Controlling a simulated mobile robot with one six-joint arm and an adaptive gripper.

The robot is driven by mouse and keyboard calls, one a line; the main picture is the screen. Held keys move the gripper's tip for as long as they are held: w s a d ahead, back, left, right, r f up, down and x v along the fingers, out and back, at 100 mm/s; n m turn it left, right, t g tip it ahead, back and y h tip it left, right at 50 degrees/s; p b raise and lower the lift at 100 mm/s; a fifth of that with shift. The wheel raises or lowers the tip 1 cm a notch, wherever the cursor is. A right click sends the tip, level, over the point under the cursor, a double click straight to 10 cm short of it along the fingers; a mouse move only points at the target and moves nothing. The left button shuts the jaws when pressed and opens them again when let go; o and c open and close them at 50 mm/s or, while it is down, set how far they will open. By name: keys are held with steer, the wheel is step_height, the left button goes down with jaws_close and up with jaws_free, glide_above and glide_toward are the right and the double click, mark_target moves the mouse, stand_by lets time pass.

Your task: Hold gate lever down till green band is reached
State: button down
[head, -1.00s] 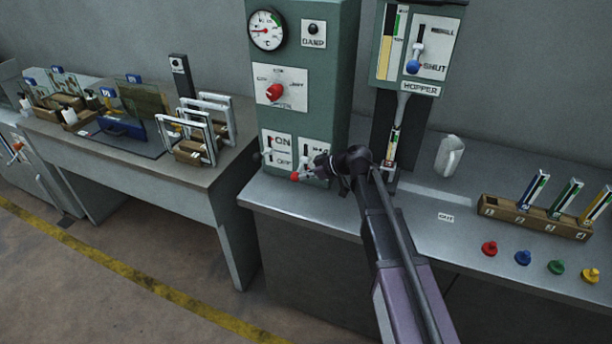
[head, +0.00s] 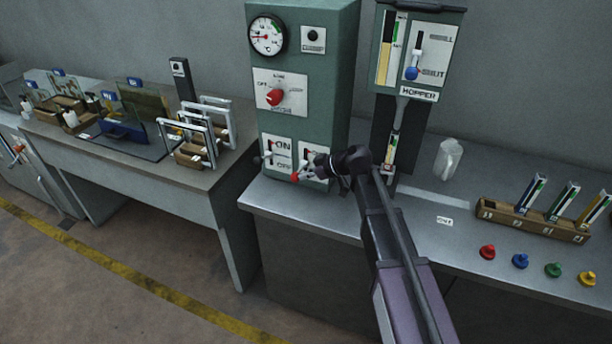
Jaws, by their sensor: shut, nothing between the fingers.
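The hopper (head: 386,48) is a green box on the back wall with a FILL/SHUT plate. Its gate lever (head: 411,73) has a blue ball and sits low, beside SHUT. A window left of the lever shows a yellowish column with a green mark above it. A slim tube (head: 391,150) with a coloured strip stands under the hopper spout. My gripper (head: 308,172) is shut and empty, left of the tube and below the hopper, in front of the green cabinet's lower right switch plate. A red-tipped lever (head: 295,178) shows at its fingertips; I cannot tell whether they touch.
The green cabinet (head: 340,70) carries a dial gauge (head: 268,34), a red rotary knob (head: 274,97) and an ON/OFF switch (head: 268,156). A clear jug (head: 448,158) stands right of the tube. A wooden rack (head: 519,222) holds coloured tubes, with several coloured stoppers (head: 520,261) in front.

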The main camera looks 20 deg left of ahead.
steer(key=shift+d+r, duration=0.1)
stand_by(0.4)
steer(key=w+p+v, duration=0.2)
steer(key=p+v, duration=0.5)
steer(key=v, duration=0.6)
steer(key=shift+d+p, duration=0.3)
steer(key=shift+d, duration=0.15)
steer(key=shift+w, duration=0.1)
steer(key=s+d+f+m+h, duration=0.2)
steer(key=s+d+m, duration=0.3)
steer(key=d, duration=0.4)
steer(key=s+d+f+m+h, duration=0.3)
steer(key=s+d+m+h, duration=0.2)
steer(key=d, duration=0.5)
steer(key=s+d+f+m+h, duration=0.3)
steer(key=s+d+m, duration=0.4)
steer(key=d, duration=0.3)
steer(key=shift+g+h, duration=0.4)
steer(key=shift+h, duration=0.1)
